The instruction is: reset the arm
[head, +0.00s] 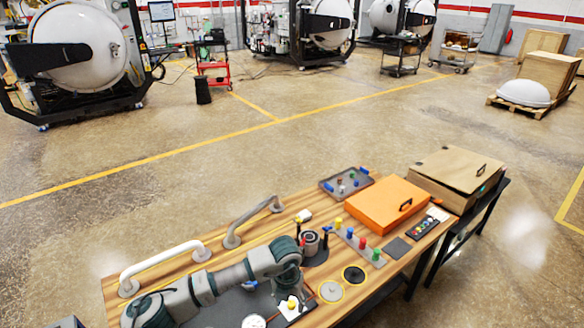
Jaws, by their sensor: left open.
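My left arm comes in from the lower left, low over the wooden workbench. My left gripper (290,282) is at its end, bent down over the dark mat area at the front of the bench. It is open, and I see nothing held in it; its fingers are small and partly hidden by the wrist. A white plate with a yellow knob (292,304) lies just below it. My right gripper is not in view.
The workbench (175,269) carries a white handle (160,257), a grey curved handle (250,222), a dark round fixture (313,243), a row of coloured pegs (361,243), a grey tray (346,183), an orange box (388,204) and a wooden box (456,174). Open floor lies behind.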

